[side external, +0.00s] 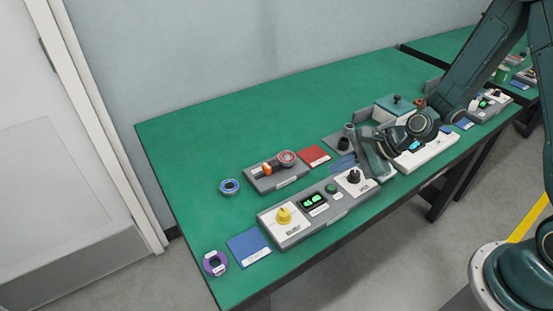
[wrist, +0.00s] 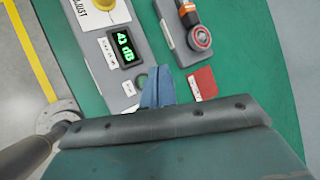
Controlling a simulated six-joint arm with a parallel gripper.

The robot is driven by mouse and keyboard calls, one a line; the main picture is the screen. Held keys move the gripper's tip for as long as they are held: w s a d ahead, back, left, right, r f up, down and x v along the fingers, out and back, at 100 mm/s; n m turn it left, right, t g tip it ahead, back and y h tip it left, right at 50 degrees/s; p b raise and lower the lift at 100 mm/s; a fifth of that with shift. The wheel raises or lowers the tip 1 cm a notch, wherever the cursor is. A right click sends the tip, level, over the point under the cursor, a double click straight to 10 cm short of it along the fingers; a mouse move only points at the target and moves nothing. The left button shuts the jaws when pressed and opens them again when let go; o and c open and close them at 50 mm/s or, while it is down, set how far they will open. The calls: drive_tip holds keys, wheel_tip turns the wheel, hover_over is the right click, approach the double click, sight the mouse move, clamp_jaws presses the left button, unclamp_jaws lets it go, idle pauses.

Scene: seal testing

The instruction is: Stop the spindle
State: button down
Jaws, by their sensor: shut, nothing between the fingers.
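A grey control box (side external: 300,228) on the green table carries a yellow knob (side external: 284,216), a display with green digits (side external: 312,200), a green button (side external: 331,188) and a black knob (side external: 353,177). Behind it, a smaller grey box (side external: 262,184) holds an orange cylinder (side external: 267,169) and a red-ringed round part (side external: 286,158). I cannot tell which part is the spindle. My gripper (side external: 346,163) is near the box's black-knob end. In the wrist view its blue fingers (wrist: 158,86) are together and empty, beside the green button (wrist: 142,82). My gripper body hides the black knob there.
A red card (side external: 313,156) lies behind the box. A blue card (side external: 249,247), a purple roll (side external: 215,263) and a blue roll (side external: 229,187) lie at the left. More equipment stands at the right. The table's far left (side external: 200,140) is clear.

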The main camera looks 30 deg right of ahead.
drive_tip(key=shift+f, duration=1.8)
drive_tip(key=shift+f, duration=0.8)
idle(1.6)
drive_tip(key=shift+r, duration=0.1)
idle(0.4)
drive_tip(key=shift+r, duration=0.7)
drive_tip(key=shift+r, duration=2.5)
